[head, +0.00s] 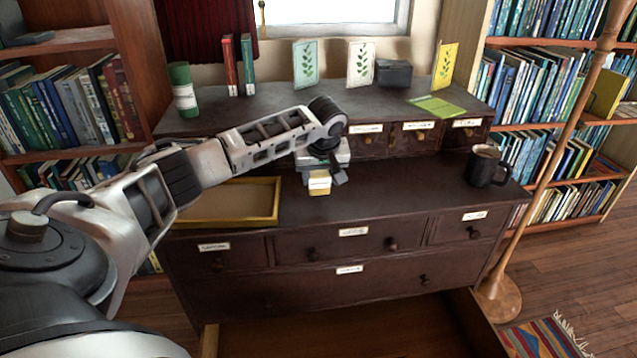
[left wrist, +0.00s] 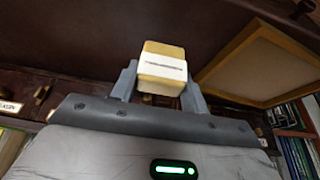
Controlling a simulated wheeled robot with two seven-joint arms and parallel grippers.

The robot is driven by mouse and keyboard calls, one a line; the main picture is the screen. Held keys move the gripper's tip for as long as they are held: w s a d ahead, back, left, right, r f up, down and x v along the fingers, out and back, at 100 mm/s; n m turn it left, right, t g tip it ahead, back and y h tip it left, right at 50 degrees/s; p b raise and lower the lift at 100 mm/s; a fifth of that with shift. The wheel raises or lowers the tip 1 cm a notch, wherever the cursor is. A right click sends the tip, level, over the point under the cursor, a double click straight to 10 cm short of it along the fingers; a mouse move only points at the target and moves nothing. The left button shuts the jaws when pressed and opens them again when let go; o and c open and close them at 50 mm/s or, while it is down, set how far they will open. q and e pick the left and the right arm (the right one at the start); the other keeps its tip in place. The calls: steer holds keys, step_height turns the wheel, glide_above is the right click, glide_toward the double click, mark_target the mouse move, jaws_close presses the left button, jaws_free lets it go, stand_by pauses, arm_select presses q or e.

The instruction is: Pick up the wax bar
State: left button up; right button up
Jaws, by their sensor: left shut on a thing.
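The wax bar (head: 319,182) is a small yellow block with a pale paper band. It is between the fingers of my left gripper (head: 326,176), over the front part of the dark dresser top (head: 375,187). In the left wrist view the wax bar (left wrist: 162,68) sits between the two grey fingertips of the left gripper (left wrist: 160,85), which are shut on it. I cannot tell whether the bar touches the dresser top. My right gripper is not in view.
A yellow-rimmed tray (head: 277,203) lies left of the wax bar. A dark mug (head: 484,168) stands at the right. Small labelled drawers (head: 416,140) are behind. A lamp pole (head: 560,150) stands at the right. A large lower drawer is open.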

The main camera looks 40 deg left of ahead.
mark_target(319, 182)
arm_select(q)
steer(key=d+r, duration=0.1)
steer(key=s+d+r, duration=0.1)
steer(key=r, duration=0.1)
steer(key=s+r, duration=0.1)
steer(key=shift+s+d+r+p, duration=0.25)
steer(key=shift+d+r+p, duration=0.05)
steer(key=shift+d, duration=0.1)
steer(key=s+d+r, duration=0.4)
steer(key=s+d, duration=0.2)
steer(key=d, duration=0.1)
steer(key=shift+s+p, duration=0.2)
steer(key=shift+p, duration=0.1)
steer(key=shift+r, duration=0.1)
steer(key=shift+o, duration=1)
steer(key=shift+c, duration=0.4)
